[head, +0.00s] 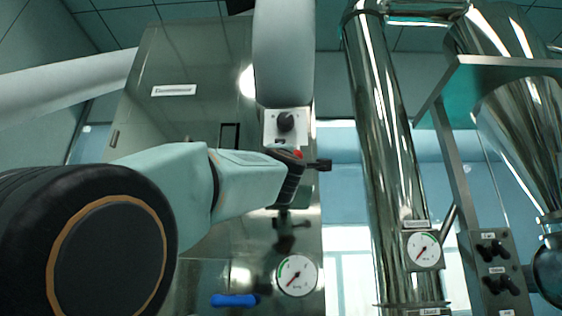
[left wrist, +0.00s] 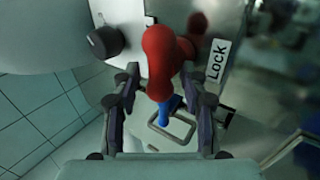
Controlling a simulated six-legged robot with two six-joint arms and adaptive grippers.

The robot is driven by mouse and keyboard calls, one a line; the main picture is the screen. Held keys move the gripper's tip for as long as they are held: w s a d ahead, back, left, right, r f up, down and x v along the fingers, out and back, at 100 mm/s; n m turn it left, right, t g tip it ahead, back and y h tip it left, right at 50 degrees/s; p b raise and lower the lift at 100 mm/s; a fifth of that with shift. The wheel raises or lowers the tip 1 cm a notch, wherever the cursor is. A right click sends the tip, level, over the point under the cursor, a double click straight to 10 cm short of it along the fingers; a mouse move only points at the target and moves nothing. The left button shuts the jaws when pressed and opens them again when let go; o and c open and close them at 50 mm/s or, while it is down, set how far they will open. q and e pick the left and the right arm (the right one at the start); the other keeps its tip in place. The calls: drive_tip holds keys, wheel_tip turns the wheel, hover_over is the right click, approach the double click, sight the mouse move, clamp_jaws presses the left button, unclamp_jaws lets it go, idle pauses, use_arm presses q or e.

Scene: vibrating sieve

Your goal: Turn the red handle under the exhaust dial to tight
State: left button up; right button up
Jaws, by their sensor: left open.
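A red handle (left wrist: 162,62) with a rounded end fills the middle of the left wrist view. It lies between and just beyond the fingertips of my left gripper (left wrist: 160,84), which is open; I cannot tell whether they touch it. In the head view only a bit of red (head: 298,154) shows above my left gripper (head: 318,166), in front of the steel cabinet. A "Lock" label (left wrist: 217,61) is to the right of the handle. A round dial (head: 297,275) is low on the cabinet, and another dial (head: 423,250) is on the steel pipe. Their labels are unreadable. My right gripper is not in view.
A white panel with a black knob (head: 285,122) is just above my left gripper. A blue handle (head: 234,300) is low on the cabinet (head: 185,70). The steel pipe (head: 385,150) and a knob panel (head: 497,272) stand at the right.

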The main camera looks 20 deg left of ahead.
use_arm(q)
drive_tip(key=v, duration=0.6)
drive_tip(key=shift+d+f, duration=0.2)
drive_tip(key=shift+s, duration=0.1)
idle(0.4)
